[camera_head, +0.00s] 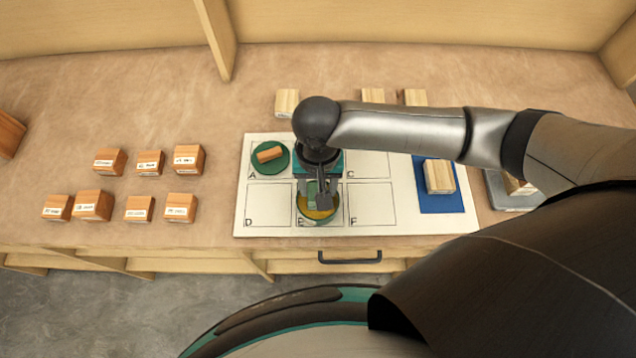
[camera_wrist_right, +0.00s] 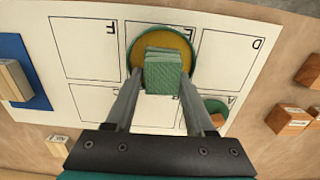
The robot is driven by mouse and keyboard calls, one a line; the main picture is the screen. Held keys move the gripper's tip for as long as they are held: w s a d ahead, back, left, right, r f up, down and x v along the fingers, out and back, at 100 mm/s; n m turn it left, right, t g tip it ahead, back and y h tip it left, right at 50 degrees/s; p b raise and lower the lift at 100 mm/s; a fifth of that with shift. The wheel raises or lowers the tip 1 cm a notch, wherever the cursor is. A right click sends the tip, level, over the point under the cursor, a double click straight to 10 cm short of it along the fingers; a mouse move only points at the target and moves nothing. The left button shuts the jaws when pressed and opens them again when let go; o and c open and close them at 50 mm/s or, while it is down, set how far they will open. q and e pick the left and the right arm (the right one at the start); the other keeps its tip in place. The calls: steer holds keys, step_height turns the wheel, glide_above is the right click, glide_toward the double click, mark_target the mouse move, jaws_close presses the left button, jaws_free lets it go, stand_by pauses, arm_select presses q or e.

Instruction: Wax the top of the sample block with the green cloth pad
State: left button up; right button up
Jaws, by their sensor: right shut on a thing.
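My right gripper (camera_head: 320,190) points down over cell E and is shut on the green cloth pad (camera_wrist_right: 165,72), a folded textured piece. The pad is over a round green tin with yellow wax (camera_head: 318,213); the tin also shows behind the pad in the wrist view (camera_wrist_right: 136,50). I cannot tell whether the pad touches the wax. A pale wood block (camera_head: 439,177), likely the sample block, sits on a blue mat (camera_head: 440,204) right of the cells; it also shows in the wrist view (camera_wrist_right: 14,80). My left gripper is not in view.
A white board (camera_head: 258,228) with lettered cells lies under these things. A green disc (camera_head: 270,168) with a wooden piece is in cell A. Several labelled reddish blocks (camera_head: 140,208) stand left, pale blocks (camera_head: 287,101) behind. A grey plate (camera_head: 508,201) with a block is right.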

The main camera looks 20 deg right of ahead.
steer(key=shift+s+f+p, duration=0.25)
steer(key=shift+f+p, duration=0.05)
steer(key=shift+p, duration=0.55)
stand_by(2.9)
steer(key=r+p, duration=0.1)
steer(key=p, duration=0.1)
steer(key=r+p, duration=0.4)
steer(key=shift+w, duration=0.25)
steer(key=shift+r+p, duration=1.25)
steer(key=shift+p, duration=0.15)
